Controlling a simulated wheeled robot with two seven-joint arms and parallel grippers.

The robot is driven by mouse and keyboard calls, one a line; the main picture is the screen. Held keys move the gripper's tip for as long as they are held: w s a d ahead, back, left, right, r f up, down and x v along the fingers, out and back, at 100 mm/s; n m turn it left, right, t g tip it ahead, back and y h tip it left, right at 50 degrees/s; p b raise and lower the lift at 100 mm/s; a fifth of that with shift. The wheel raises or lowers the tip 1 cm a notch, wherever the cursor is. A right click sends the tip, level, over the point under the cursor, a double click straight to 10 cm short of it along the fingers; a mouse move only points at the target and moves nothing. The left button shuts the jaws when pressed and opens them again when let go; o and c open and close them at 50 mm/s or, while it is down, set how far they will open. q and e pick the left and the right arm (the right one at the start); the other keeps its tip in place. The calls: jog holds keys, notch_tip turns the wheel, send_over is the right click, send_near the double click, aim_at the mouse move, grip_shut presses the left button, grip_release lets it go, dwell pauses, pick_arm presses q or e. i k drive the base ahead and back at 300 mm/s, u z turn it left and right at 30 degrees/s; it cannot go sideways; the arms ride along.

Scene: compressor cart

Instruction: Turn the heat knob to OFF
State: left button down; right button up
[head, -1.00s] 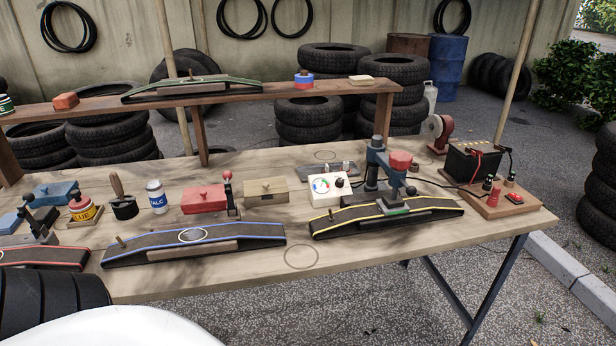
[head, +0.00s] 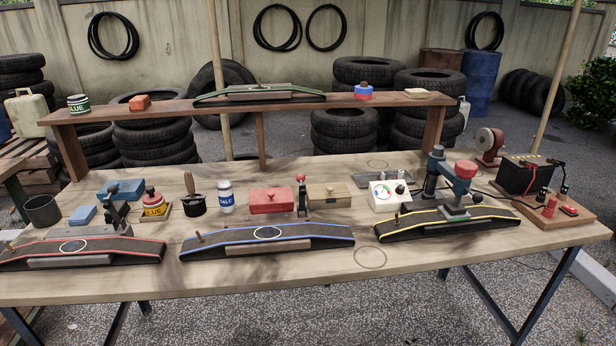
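The heat control is a small cream box (head: 384,196) on the right half of the workbench, left of the blue press. It has a round coloured dial on its face and a small dark knob (head: 399,189) at its right. The knob's pointer is too small to read. The press (head: 436,178), blue with a red top, stands over a yellow-edged black strip (head: 480,214). Neither of my grippers shows in the head view.
A blue-edged strip (head: 330,232) and a red-edged strip (head: 140,248) lie along the bench front. A red box (head: 270,199), a wooden box (head: 328,195) and a talc bottle (head: 226,199) stand behind. A battery (head: 524,175) is at right. A raised shelf (head: 290,106) spans the back.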

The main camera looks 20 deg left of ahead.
aim_at(399, 190)
jog(key=u, duration=0.85)
jog(key=i, duration=0.5)
jog(key=z, duration=0.05)
